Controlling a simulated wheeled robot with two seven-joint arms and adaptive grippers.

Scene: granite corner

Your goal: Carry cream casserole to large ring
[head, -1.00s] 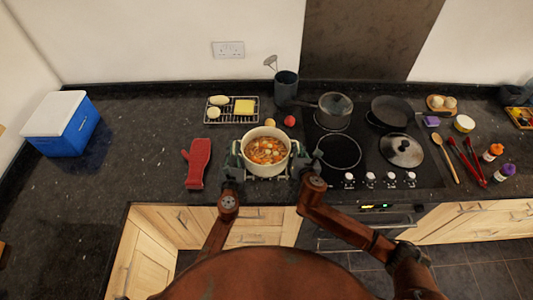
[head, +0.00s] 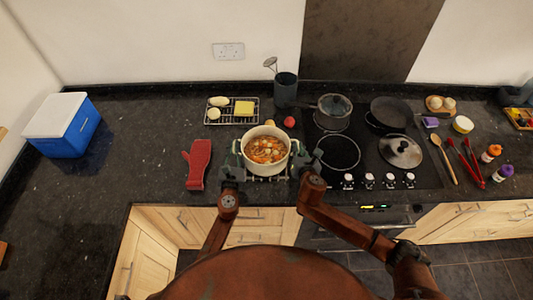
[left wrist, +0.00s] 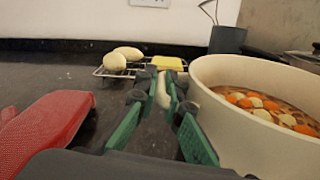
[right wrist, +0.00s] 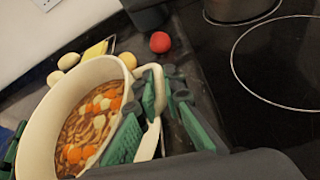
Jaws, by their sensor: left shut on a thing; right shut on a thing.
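I cannot tell whether the pot's base is touching anything below. The large ring (head: 338,152), at the front left of the black hob, is bare. It also shows in the right wrist view (right wrist: 236,62).
A lidded saucepan (head: 334,108) stands behind the ring, a frying pan (head: 389,113) and a pan lid (head: 401,150) to its right. A red tomato (head: 289,121) and utensil pot (head: 286,88) are behind the casserole. A red mitt (head: 198,163) and wire rack (head: 232,122) lie left.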

